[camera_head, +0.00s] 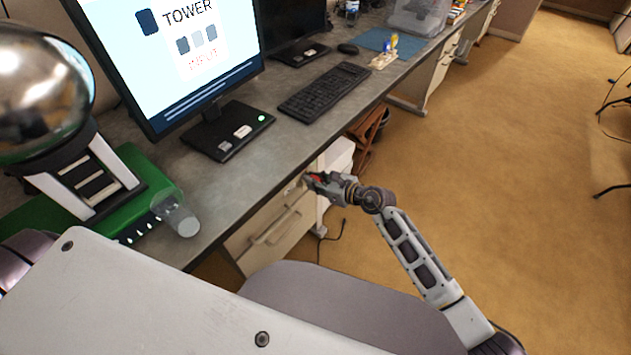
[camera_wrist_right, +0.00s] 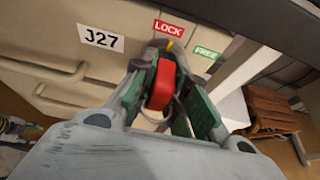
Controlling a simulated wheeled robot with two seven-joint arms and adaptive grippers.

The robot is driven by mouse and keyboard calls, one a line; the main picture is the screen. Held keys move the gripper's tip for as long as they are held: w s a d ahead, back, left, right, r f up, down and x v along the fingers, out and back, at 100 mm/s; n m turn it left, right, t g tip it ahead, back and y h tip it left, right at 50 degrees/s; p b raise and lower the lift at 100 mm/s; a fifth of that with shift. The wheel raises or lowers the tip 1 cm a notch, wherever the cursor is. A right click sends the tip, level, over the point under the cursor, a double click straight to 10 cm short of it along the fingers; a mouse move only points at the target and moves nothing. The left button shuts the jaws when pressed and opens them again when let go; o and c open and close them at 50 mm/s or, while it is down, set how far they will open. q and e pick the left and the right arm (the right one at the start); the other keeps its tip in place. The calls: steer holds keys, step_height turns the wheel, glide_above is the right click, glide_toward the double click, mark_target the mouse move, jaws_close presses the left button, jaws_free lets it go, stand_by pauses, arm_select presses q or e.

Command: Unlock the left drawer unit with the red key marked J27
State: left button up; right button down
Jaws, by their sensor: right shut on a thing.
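The left drawer unit (camera_head: 268,232) is beige and stands under the desk; its front also shows in the right wrist view (camera_wrist_right: 55,75) with a white J27 label (camera_wrist_right: 101,39). A red LOCK label (camera_wrist_right: 168,29) and a green FREE label (camera_wrist_right: 206,53) sit to the right of it. My right gripper (camera_head: 318,181) is shut on the red key (camera_wrist_right: 161,86), close in front of the unit's upper right, just below the LOCK label. The key's tip and the lock are hidden, so I cannot tell whether the key is in it. My left gripper is not in view.
The grey desk (camera_head: 262,160) overhangs the drawers. It carries a monitor (camera_head: 175,50), a keyboard (camera_head: 325,90) and a clear cup (camera_head: 180,218) near its front edge. A brown wooden object (camera_wrist_right: 270,108) stands right of the unit. The carpet (camera_head: 480,130) to the right is open.

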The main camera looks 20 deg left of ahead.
stand_by(0.7)
steer(key=shift+m, duration=0.4)
steer(key=shift+m+g+y, duration=0.3)
steer(key=shift+m+g, duration=0.4)
steer(key=shift+m, duration=0.1)
steer(key=shift+m+g+y, duration=0.3)
steer(key=shift+m+g, duration=0.4)
steer(key=shift+m, duration=0.4)
steer(key=shift+b, duration=0.3)
